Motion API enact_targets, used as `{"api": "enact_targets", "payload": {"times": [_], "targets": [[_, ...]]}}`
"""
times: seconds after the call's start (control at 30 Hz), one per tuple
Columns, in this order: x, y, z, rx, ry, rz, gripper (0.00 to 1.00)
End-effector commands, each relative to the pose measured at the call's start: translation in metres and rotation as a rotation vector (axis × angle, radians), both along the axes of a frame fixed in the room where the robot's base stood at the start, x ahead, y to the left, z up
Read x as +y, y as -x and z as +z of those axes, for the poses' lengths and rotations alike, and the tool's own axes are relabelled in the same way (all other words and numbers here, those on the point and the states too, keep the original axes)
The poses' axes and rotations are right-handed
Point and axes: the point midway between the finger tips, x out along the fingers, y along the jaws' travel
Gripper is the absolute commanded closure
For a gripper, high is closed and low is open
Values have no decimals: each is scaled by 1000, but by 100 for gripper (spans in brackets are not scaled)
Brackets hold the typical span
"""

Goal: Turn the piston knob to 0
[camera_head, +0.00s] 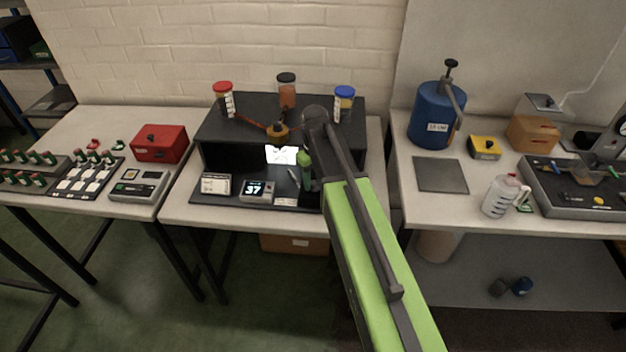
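My green and dark arm reaches from the bottom right up to the middle table. My gripper (300,178) is at the front of a black bench unit (230,132), near a small digital display (257,190) that seems to read 37. The gripper is small and partly hidden by my arm, so I cannot tell whether it is open or holds anything. No knob clearly marked as the piston knob shows; my arm may hide it. An orange-brown round fitting (278,129) sits on the unit's front top edge, left of my arm.
Jars with red (223,98), dark (287,92) and blue (344,102) lids stand on the unit. A blue tank (430,118) with a black top handle and a measuring jug (503,196) stand on the right table. A red box (160,143) is on the left table.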

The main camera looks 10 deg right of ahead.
Motion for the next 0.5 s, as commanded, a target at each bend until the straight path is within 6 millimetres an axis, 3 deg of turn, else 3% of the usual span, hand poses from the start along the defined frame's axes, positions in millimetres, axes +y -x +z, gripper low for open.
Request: {"api": "enact_targets", "payload": {"times": [0.37,0.5], "targets": [[0,0,1,0,0,-2,48],[0,0,11,0,0,-2,48]]}}
